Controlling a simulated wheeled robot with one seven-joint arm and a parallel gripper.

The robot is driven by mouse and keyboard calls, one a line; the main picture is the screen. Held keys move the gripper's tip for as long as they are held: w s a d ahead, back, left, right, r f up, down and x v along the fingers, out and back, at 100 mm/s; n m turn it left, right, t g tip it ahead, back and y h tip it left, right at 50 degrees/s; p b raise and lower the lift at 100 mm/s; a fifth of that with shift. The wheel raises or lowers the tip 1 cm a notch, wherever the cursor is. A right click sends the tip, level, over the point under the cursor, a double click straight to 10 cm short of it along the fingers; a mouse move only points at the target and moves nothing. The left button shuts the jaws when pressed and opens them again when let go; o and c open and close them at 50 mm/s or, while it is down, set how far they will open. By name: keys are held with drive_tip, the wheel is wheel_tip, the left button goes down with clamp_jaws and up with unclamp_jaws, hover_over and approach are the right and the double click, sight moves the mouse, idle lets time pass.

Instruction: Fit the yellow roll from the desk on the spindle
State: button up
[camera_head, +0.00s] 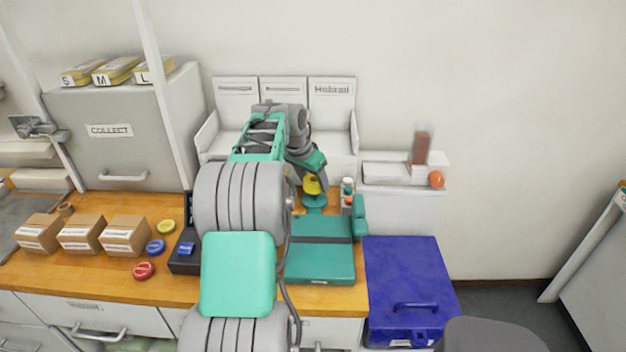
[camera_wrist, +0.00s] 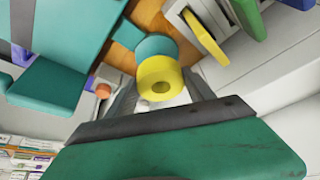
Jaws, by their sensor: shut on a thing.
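My gripper (camera_head: 309,179) is shut on a yellow roll (camera_head: 311,186), over the right part of the desk. In the wrist view the yellow roll (camera_wrist: 160,70) sits between the two fingers, with a dark hole in its near end. A teal round stand (camera_head: 314,203) is right below the roll; its teal disc (camera_wrist: 152,46) shows just behind the roll in the wrist view. No bare spindle post shows. I cannot tell whether the roll is around a post or only above it, or whether it touches the disc.
A teal case (camera_head: 320,262) lies just in front of the stand. Small bottles (camera_head: 347,190) stand close on its right. White bins (camera_head: 283,90) rise behind. A blue box (camera_head: 408,285) is at the right. Coloured discs (camera_head: 155,247) and cardboard boxes (camera_head: 80,235) occupy the left of the desk.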

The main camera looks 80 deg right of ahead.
sight(313, 200)
drive_tip(key=shift+f+b, duration=1.3)
drive_tip(key=shift+f, duration=0.6)
idle(0.4)
drive_tip(key=o, duration=1.5)
drive_tip(key=shift+r, duration=0.1)
wheel_tip(313, 200, up, 9)
drive_tip(key=p, duration=0.7)
